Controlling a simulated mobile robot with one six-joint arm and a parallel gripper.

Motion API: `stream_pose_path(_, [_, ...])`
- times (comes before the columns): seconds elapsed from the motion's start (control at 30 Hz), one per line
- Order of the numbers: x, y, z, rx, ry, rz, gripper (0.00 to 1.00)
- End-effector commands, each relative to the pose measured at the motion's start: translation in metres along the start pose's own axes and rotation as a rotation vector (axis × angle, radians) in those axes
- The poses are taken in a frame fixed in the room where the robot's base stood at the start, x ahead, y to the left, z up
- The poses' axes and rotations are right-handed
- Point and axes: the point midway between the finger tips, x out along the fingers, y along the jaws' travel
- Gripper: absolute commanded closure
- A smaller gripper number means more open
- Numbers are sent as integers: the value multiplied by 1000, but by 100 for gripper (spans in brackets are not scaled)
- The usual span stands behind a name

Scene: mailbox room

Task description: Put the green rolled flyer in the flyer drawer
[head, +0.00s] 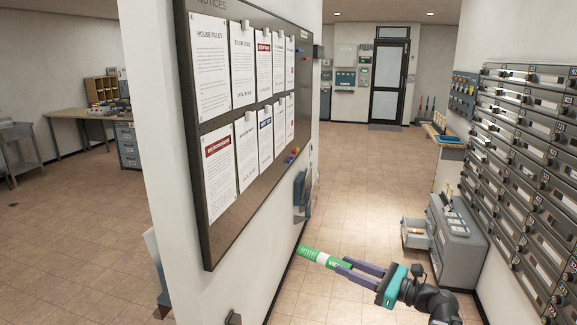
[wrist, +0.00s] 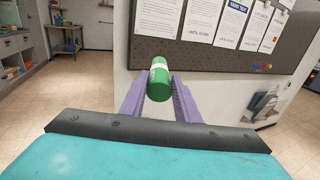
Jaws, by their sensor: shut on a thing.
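The green rolled flyer (head: 314,256), with a white band and pale lettering, is held between the purple fingers of my gripper (head: 352,267). In the head view it sticks out to the left, close to the notice wall. The wrist view shows one green end of the flyer (wrist: 158,83) between the fingertips of my gripper (wrist: 160,88). A grey cabinet (head: 460,246) stands on the floor at the right with an open drawer (head: 416,236) facing left. I cannot read any label on that drawer, and its inside shows only partly.
A notice board (head: 254,164) hangs on the wall end at left, with a leaflet holder (head: 303,195) beyond it. Grey mailboxes (head: 525,150) line the right wall. A bench (head: 444,134) stands farther back. The tiled floor between the walls is clear.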

Motion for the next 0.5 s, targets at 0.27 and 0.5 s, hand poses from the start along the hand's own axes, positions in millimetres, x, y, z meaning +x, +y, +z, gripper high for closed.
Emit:
stream_pose_path(0.27, [0,-1,-11,2,0,0,93])
stream_pose_path(0.5, [2,-2,-46,4,1,2,93])
